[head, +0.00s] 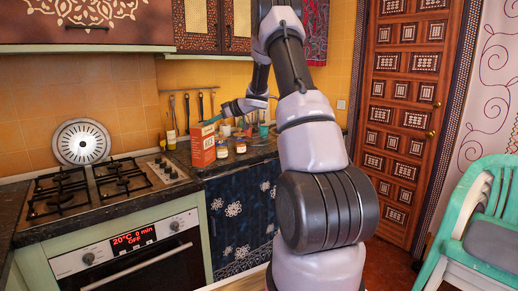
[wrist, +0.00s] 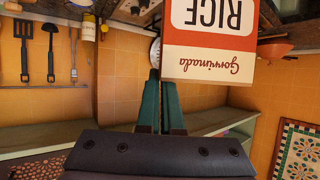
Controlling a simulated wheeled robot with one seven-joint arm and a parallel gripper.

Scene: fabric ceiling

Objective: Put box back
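The rice box (head: 203,146), orange-red with a white label, stands upright on the dark counter to the right of the stove. In the wrist view the picture is upside down and the box (wrist: 212,42) shows its RICE face close up. My gripper (head: 219,118) is at the box's upper right in the head view, partly hidden by my arm. In the wrist view its green fingers (wrist: 160,78) lie side by side with no clear gap, their tips by a corner of the box. I see nothing held between them; whether they touch the box is unclear.
Small jars (head: 240,146) stand on the counter just right of the box. The gas stove (head: 95,188) is on the left. Utensils (head: 187,108) hang on the tiled wall behind. In the wrist view a greenish shelf (wrist: 50,136) runs along the wall. A green chair (head: 485,215) stands at right.

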